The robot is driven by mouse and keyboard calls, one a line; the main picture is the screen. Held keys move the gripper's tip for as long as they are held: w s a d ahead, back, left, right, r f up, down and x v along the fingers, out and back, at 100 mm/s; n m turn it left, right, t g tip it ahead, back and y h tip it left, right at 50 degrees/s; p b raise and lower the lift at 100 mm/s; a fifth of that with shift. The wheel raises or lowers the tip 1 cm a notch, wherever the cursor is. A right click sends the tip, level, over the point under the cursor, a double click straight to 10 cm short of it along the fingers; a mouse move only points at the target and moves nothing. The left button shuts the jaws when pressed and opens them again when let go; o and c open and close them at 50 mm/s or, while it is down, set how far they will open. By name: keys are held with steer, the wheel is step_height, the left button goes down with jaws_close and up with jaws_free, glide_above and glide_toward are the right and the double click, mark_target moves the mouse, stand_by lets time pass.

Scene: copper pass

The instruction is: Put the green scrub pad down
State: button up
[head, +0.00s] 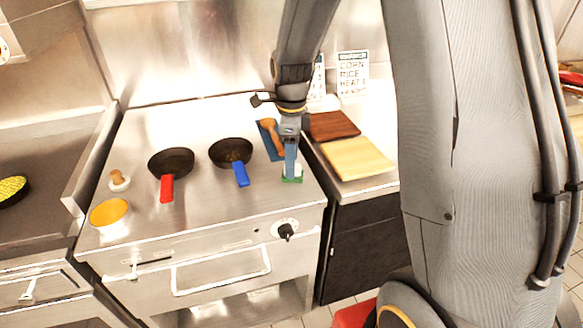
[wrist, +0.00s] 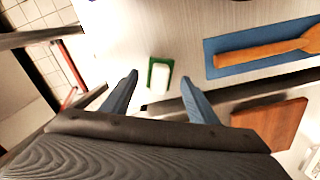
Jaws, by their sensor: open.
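The green scrub pad (head: 291,180) lies on the steel stove top near its front right corner. A smaller white block or layer sits on its green base. In the wrist view the pad (wrist: 160,60) lies flat on the steel, ahead of and between the fingertips. My gripper (head: 291,168) points down over the pad. In the wrist view my gripper (wrist: 158,80) is open, with a finger on each side and visible gaps to the pad. I cannot tell how high the fingertips are above the steel.
A blue mat (head: 266,146) with a wooden spoon (wrist: 265,54) lies behind the pad. Two pans, with red (head: 167,188) and blue (head: 241,174) handles, stand to the left. Brown (head: 332,125) and yellow (head: 357,158) boards lie on the right counter. Steel left of the pad is clear.

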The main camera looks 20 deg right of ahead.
step_height(320, 180, up, 9)
steer(key=b, duration=0.2)
steer(key=s+f+n, duration=0.4)
steer(key=s+n, duration=0.4)
steer(key=n, duration=0.3)
steer(key=s+f+n+t, duration=0.1)
steer(key=s+f+n, duration=0.3)
steer(key=s+n, duration=0.5)
steer(key=shift+s+f+n, duration=0.15)
steer(key=shift+s+n, duration=0.05)
steer(key=shift+n, duration=1)
